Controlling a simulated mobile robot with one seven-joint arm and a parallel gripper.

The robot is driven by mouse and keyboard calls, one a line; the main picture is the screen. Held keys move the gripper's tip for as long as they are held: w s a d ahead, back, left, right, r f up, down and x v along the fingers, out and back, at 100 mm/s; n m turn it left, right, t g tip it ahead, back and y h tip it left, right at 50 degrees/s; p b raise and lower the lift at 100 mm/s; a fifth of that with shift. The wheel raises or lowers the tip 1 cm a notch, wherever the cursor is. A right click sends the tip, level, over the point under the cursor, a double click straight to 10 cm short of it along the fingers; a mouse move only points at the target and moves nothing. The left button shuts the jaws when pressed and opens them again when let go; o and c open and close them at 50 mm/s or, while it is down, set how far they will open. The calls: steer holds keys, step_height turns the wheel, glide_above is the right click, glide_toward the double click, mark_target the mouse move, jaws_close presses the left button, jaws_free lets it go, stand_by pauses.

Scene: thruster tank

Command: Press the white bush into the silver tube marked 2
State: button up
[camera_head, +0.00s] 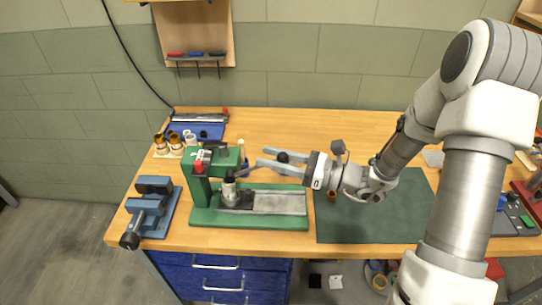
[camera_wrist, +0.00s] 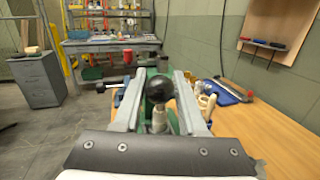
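The green press (camera_head: 215,165) stands on the left half of the bench, with its lever running toward my gripper. My gripper (camera_head: 261,156) is open, its two fingers on either side of the lever's black ball knob (camera_head: 283,157). In the wrist view the knob (camera_wrist: 158,89) lies between the fingers, with a narrow gap each side. A silver cylindrical piece (camera_head: 229,190) stands under the press ram; I cannot read a mark on it or tell whether a white bush is in it. Small white pieces (camera_head: 190,138) stand behind the press.
A blue vise (camera_head: 150,208) stands left of the press at the bench edge. Copper-coloured tubes (camera_head: 175,143) and a blue tray (camera_head: 208,132) are behind the press. A dark green mat (camera_head: 400,222) lies under my arm. The back middle of the bench is clear.

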steer(key=o, duration=0.3)
steer(key=shift+d, duration=0.1)
steer(key=b+v, duration=0.1)
steer(key=v, duration=1.6)
steer(key=shift+d+f, duration=0.1)
